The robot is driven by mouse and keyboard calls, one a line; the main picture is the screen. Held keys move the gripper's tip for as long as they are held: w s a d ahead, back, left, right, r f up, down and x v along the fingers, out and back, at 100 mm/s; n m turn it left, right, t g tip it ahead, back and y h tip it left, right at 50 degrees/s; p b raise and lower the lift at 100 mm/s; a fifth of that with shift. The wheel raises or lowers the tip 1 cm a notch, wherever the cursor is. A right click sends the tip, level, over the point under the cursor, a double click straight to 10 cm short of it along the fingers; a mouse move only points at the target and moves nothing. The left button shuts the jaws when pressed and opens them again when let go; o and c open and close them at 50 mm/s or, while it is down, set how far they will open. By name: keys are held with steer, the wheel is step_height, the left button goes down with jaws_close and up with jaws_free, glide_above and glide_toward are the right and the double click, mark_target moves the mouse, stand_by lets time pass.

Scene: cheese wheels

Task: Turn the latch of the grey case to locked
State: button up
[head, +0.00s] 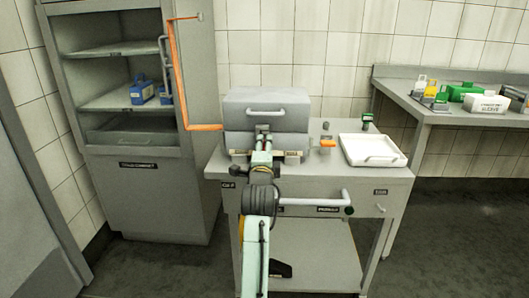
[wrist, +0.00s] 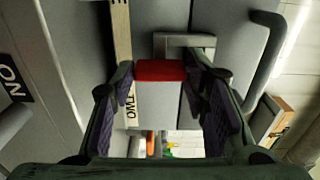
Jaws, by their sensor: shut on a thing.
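The grey case (head: 285,122) stands closed on the grey workbench, with a bar handle on its front; the handle also shows in the wrist view (wrist: 264,55). The latch (wrist: 160,70) has a red end and a grey arm, seen against the case front in the wrist view. My gripper (wrist: 160,80) is shut on the red end of the latch, one finger on each side. In the head view my gripper (head: 262,138) is at the case front, and my arm hides the latch. The latch's setting cannot be read with certainty.
A white tray (head: 397,143) and a small orange item (head: 327,144) are on the workbench (head: 340,171) right of the case. An orange pipe (head: 180,75) runs left of the case, by an open cabinet (head: 68,35). A side table (head: 425,104) stands at right.

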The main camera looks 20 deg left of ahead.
stand_by(0.4)
steer(key=o, duration=1.1)
steer(key=shift+o, duration=0.2)
steer(key=v, duration=1.2)
